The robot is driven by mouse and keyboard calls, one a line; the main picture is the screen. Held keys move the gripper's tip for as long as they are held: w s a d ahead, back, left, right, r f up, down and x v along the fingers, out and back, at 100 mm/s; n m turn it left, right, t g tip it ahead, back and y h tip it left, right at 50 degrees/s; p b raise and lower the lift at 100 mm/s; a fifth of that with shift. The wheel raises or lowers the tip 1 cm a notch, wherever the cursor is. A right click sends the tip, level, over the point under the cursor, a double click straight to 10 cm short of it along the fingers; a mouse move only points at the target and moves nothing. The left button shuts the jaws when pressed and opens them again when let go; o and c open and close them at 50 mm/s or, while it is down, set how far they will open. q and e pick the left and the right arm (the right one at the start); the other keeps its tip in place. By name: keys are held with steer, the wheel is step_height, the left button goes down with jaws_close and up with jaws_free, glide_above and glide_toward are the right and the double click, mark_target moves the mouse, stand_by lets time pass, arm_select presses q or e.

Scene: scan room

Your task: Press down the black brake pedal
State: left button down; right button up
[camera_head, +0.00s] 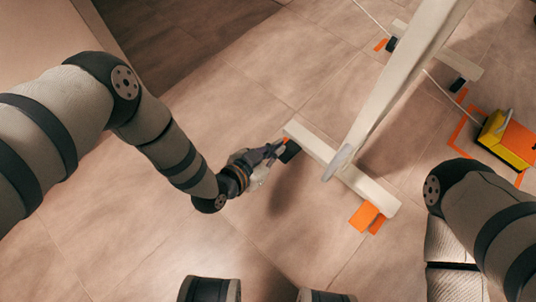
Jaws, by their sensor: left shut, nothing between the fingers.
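A black pedal (290,152) sticks out from the near left end of a white base bar (318,148) on the floor. My left gripper (278,149) is shut and empty, with its fingertips right at this black pedal. I cannot tell whether they touch it or how far it is pressed, as the gripper partly hides it. An orange pedal (365,216) is at the other end of the same bar. My right arm shows at the lower right, but its gripper is out of view.
A slanted white post (400,75) rises from the bar, with a grey lever (337,162) beside it. Another white foot (448,62) lies farther back. A yellow and orange box (505,138) stands at right inside orange floor marks.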

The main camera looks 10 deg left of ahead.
mark_target(283, 156)
arm_select(q)
steer(key=b+x, duration=0.1)
steer(key=x, duration=0.3)
steer(key=shift+s+f+b, duration=0.1)
steer(key=shift+f+b, duration=0.15)
steer(key=shift+b, duration=0.1)
steer(key=shift+s+a+f+b, duration=0.1)
steer(key=shift+f+b, duration=0.25)
steer(key=shift+f, duration=0.25)
steer(key=shift+s+a+f+b, duration=0.15)
steer(key=shift+f+b, duration=0.15)
steer(key=shift+f, duration=0.35)
steer(key=shift+s+f, duration=0.1)
steer(key=shift+f, duration=0.3)
arm_select(e)
steer(key=f, duration=0.1)
steer(key=s+f, duration=0.1)
steer(key=shift+f+g, duration=0.4)
